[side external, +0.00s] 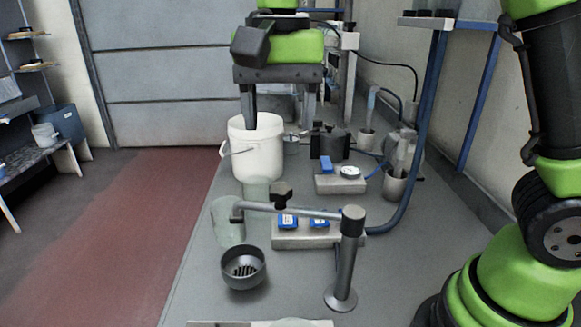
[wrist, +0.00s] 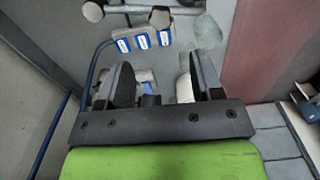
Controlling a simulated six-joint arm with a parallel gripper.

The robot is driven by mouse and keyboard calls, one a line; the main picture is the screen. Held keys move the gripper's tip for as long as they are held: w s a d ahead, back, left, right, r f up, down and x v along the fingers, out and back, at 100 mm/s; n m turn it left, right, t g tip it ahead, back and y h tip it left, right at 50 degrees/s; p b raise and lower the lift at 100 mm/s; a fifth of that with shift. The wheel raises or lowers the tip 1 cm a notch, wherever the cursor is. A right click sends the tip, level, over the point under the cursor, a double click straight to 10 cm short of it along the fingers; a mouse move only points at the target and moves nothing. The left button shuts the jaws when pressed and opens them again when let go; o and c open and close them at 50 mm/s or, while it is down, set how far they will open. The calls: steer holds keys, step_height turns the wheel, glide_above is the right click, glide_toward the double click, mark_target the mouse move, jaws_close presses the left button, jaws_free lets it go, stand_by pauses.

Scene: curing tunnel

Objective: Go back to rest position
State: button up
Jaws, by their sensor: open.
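My gripper (side external: 279,112) hangs fingers down at the back of the bench in the side view. Its two dark fingers are apart, with nothing seen between them. The left finger overlaps the rim of a white bucket (side external: 258,158) in the picture; I cannot tell whether it is inside, behind or touching it. In the wrist view my gripper (wrist: 163,72) also has its fingers spread, and a pale bit of the bucket (wrist: 185,88) shows beside the right finger.
A metal post with a side arm (side external: 347,258) stands on the bench near a dark round cup with a grating (side external: 244,270). A box with blue-topped switches (side external: 292,236) lies behind the post. Hoses and metal cups (side external: 394,186) crowd the right. The red floor strip (side external: 130,225) is clear.

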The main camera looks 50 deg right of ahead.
steer(key=s+d+n+t+y, duration=0.1)
steer(key=s+d+n+t, duration=0.1)
steer(key=s, duration=0.5)
steer(key=s+d+n+t+y, duration=0.1)
steer(key=s+d+n+t, duration=0.2)
steer(key=s, duration=0.5)
steer(key=shift+d+r+t, duration=0.35)
steer(key=shift+d+t, duration=0.2)
steer(key=shift+t, duration=0.55)
steer(key=shift+s, duration=0.1)
